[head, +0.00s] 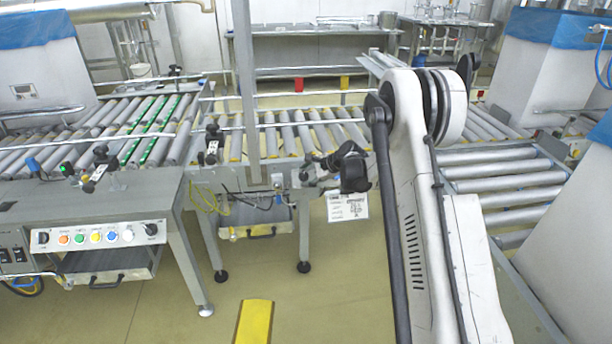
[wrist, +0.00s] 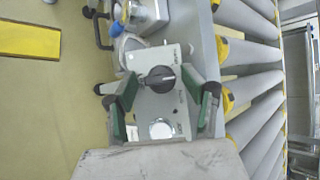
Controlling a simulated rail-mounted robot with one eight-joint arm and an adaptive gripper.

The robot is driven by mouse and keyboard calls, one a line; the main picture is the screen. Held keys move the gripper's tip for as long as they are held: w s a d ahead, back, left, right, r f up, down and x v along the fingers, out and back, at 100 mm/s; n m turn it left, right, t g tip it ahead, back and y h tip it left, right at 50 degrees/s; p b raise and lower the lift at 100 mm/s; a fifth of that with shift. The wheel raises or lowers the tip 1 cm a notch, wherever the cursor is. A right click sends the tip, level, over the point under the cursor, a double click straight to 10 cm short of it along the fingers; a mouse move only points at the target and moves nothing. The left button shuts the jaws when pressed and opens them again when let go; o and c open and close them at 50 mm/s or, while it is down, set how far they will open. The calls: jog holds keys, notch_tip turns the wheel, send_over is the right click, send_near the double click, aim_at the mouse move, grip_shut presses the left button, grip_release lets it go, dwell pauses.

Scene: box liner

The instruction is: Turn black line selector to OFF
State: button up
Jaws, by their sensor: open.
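The black line selector (wrist: 157,78) is a round black knob on a small grey metal box (wrist: 172,57) in the wrist view. A lighter mark shows on the knob, but its labels are too small to read. A round silver-white button (wrist: 161,128) sits below it on the same box. My gripper (wrist: 158,96) is open, its two green-padded fingers on either side of the box, with the knob between and slightly beyond them. No contact with the knob shows. In the head view my gripper (head: 318,172) is at the conveyor's front edge, where the selector cannot be made out.
A control panel (head: 103,237) with coloured buttons and two black knobs stands at left. Roller conveyors (head: 300,135) run behind my gripper. A yellow floor block (head: 254,322) lies in front; the floor around is clear.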

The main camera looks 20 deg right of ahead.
jog(key=v, duration=0.8)
jog(key=shift+s, duration=0.1)
dwell(0.4)
jog(key=s+a+r+n+h, duration=0.1)
jog(key=s+a+r+n, duration=0.2)
jog(key=s+r, duration=0.35)
jog(key=s+a+r+n+g+h, duration=0.1)
jog(key=s+a+r+n, duration=0.25)
jog(key=s+r, duration=0.3)
jog(key=s+a+r+n+h, duration=0.1)
jog(key=s+a+r+n, duration=0.1)
jog(key=s+a+r, duration=0.35)
jog(key=s+n+h, duration=0.3)
jog(key=s+n, duration=0.6)
jog(key=s, duration=2)
notch_tip(320, 180, up, 12)
jog(key=p, duration=1.2)
jog(key=shift+w+a+p, duration=0.15)
jog(key=shift+a+p, duration=0.2)
jog(key=shift+a, duration=0.1)
